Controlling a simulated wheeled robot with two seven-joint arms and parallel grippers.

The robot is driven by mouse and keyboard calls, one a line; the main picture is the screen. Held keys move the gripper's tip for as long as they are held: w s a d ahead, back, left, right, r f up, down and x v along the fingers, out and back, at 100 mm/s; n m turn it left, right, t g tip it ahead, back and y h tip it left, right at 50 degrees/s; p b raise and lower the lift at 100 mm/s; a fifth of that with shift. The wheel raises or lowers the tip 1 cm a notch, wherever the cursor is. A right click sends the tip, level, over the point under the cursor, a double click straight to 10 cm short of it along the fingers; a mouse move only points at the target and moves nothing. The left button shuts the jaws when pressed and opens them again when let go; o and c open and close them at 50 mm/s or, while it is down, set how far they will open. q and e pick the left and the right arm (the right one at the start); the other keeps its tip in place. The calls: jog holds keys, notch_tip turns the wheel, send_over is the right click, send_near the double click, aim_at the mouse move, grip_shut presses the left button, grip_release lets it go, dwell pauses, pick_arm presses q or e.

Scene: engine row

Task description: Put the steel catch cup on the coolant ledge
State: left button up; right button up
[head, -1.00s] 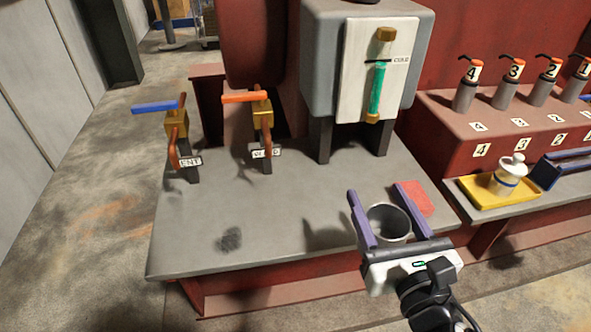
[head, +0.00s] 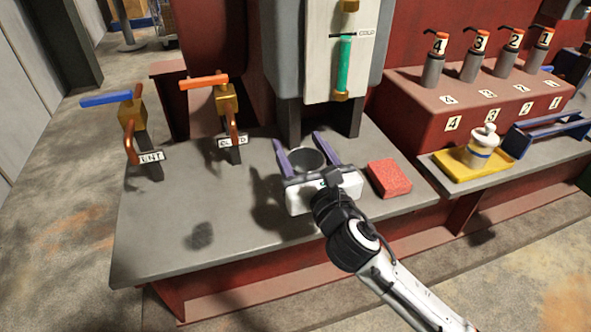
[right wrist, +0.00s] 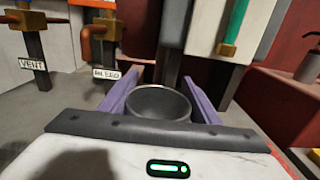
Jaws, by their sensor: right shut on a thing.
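The steel catch cup (head: 307,158) is a grey open-topped cup, upright between the purple fingers of my right gripper (head: 306,153). The gripper is shut on it, and its white body hides the near side of the cup. In the right wrist view the cup (right wrist: 159,102) shows its rim and dark inside between both fingers. The cup is over the grey ledge (head: 150,235), in front of the tank with the green sight glass (head: 344,66). I cannot tell whether its base touches the ledge. My left gripper is not in view.
A red sponge-like block (head: 389,179) lies right of the gripper. The vent valve (head: 132,121) and a second valve (head: 226,106) stand at the left. A yellow tray (head: 447,164) with a white pot (head: 483,146) is at the right. The ledge's front left is clear, with a dark stain.

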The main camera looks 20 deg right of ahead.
aim_at(301, 168)
jog(key=shift+f+b, duration=0.9)
jog(key=shift+f, duration=1.6)
jog(key=o, duration=1.1)
jog(key=shift+f, duration=0.1)
jog(key=shift+s, duration=0.2)
jog(key=s, duration=1.1)
jog(key=shift+s+d, duration=0.2)
jog(key=shift+s, duration=0.1)
